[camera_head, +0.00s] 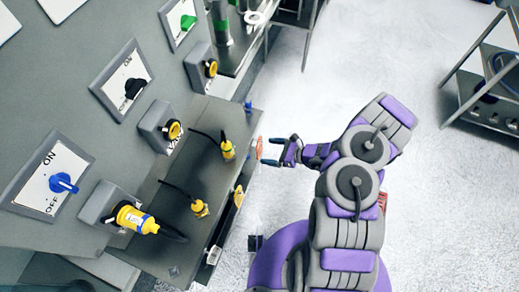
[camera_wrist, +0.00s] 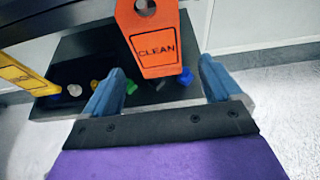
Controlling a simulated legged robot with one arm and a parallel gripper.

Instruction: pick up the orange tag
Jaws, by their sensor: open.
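The orange tag (camera_wrist: 152,45) hangs in front of my gripper in the wrist view. It reads "CLEAN" and has a hole near its top. In the head view the orange tag (camera_head: 259,147) shows edge-on at the side of the grey machine ledge. My gripper (camera_wrist: 161,72) is open, with one blue finger on each side of the tag's lower part in the picture. I cannot tell how deep the tag sits between them. In the head view my gripper (camera_head: 267,151) is close beside the tag.
A yellow tag (camera_wrist: 27,75) hangs to the left in the wrist view. A dark shelf (camera_wrist: 75,48) behind holds several small coloured pieces. The machine panel (camera_head: 85,45) with knobs and yellow plugs fills the left. Open floor (camera_head: 330,60) lies behind my arm.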

